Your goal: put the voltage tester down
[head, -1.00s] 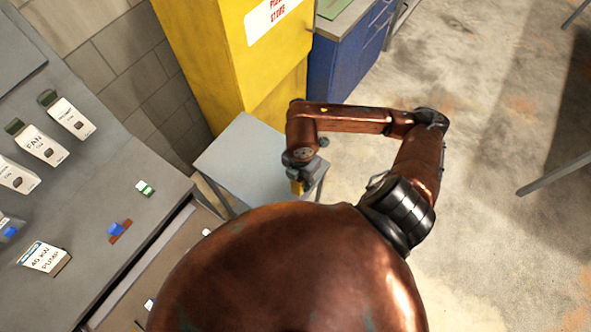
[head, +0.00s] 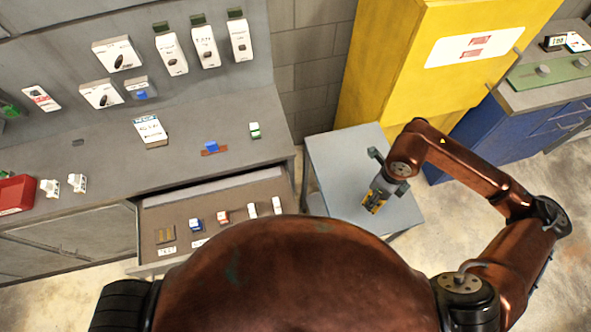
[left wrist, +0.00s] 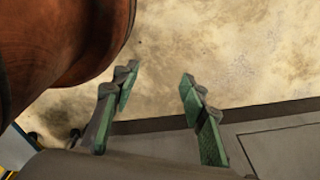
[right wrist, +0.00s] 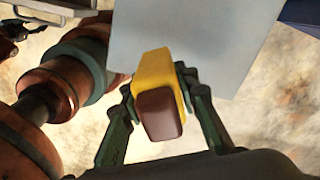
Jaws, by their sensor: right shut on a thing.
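The voltage tester (right wrist: 158,72) is yellow with a dark brown end and shows between the fingers in the right wrist view. My right gripper (head: 377,193) is shut on it. In the head view the tester (head: 374,204) hangs below the gripper, over the front part of a small grey table (head: 335,160). I cannot tell whether it touches the top. My left gripper (left wrist: 155,82) shows only in the left wrist view, with its fingers apart and nothing between them.
A yellow cabinet (head: 410,80) stands behind the small table, and a blue cabinet (head: 520,135) is to the right. On the left is a long grey bench (head: 100,150) with boxes and a red bin (head: 15,193). An open drawer (head: 270,190) holds several small parts. The small table's left part is bare.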

